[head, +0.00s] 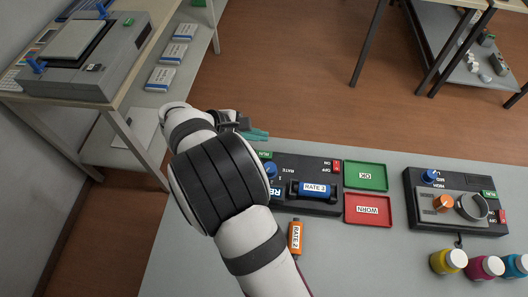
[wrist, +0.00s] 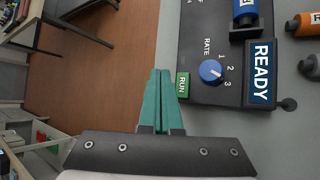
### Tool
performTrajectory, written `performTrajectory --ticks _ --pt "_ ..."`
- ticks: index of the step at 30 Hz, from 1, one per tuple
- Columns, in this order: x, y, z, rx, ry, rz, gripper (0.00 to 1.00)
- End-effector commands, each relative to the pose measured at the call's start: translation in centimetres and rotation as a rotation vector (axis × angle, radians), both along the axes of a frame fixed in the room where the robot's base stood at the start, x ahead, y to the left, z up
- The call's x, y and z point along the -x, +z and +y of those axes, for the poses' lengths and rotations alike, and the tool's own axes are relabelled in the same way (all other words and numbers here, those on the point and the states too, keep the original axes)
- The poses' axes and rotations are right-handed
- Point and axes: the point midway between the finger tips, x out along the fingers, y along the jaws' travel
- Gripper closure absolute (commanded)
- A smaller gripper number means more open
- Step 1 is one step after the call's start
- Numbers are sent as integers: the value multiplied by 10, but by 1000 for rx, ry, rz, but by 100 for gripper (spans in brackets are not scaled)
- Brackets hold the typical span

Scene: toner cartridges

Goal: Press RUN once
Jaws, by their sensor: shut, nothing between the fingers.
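The green RUN button (wrist: 183,85) sits at the edge of a dark machine (wrist: 225,95), beside a blue RATE knob (wrist: 210,71) marked 1, 2, 3. The machine's display reads READY (wrist: 261,72). My gripper (wrist: 160,72) has teal fingers, shut together and empty. In the wrist view they lie just left of the RUN button; their height over it is hard to judge. In the head view, my gripper (head: 262,135) is at the table's far edge, close to the green RUN mark (head: 265,155). My arm hides the machine's left part there.
A blue cartridge labelled RATE 2 (head: 314,188) lies on the machine. An orange RATE 2 cartridge (head: 296,238) lies in front. A green OK tray (head: 366,175) and red WORN tray (head: 368,209) stand to the right. A second device (head: 455,222) and several bottles (head: 486,266) are farther right.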

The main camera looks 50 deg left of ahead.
Motion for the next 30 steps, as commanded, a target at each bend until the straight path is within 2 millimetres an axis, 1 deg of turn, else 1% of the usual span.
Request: performTrajectory --ticks 1,6,12,17,30 --pt "0 -8 -1 3 1 1 100" --pt "0 -31 0 2 0 0 100" --pt "0 -48 0 1 1 0 100" --pt "0 -51 0 -1 0 1 100" --pt "0 -51 0 0 0 0 100"
